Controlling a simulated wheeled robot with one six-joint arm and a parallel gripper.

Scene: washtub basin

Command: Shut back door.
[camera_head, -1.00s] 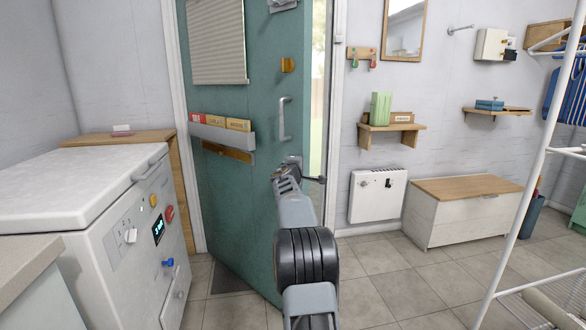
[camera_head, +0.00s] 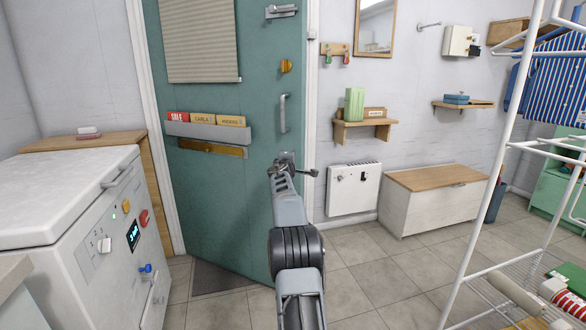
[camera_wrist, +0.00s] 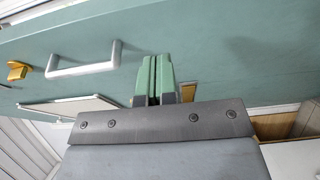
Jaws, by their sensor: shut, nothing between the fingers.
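The back door (camera_head: 215,215) is a green panel. Its right edge lies close to the white frame at the right, with no daylight showing between them. My arm hides part of the lower right edge, so I cannot tell whether it is fully shut. A grey pull handle (camera_head: 283,113) and a brass knob (camera_head: 286,66) sit on it. My gripper (camera_head: 287,158) is in front of the door below the handle. In the wrist view its green fingers (camera_wrist: 155,75) are together and empty, close to the door face (camera_wrist: 215,50); contact is unclear. The handle also shows there (camera_wrist: 85,62).
A white chest appliance (camera_head: 75,215) stands at the left. A dark mat (camera_head: 220,278) lies by the door's foot. A white heater (camera_head: 353,190) and a storage bench (camera_head: 432,198) line the right wall. A white rack (camera_head: 490,170) stands front right. Tiled floor between is free.

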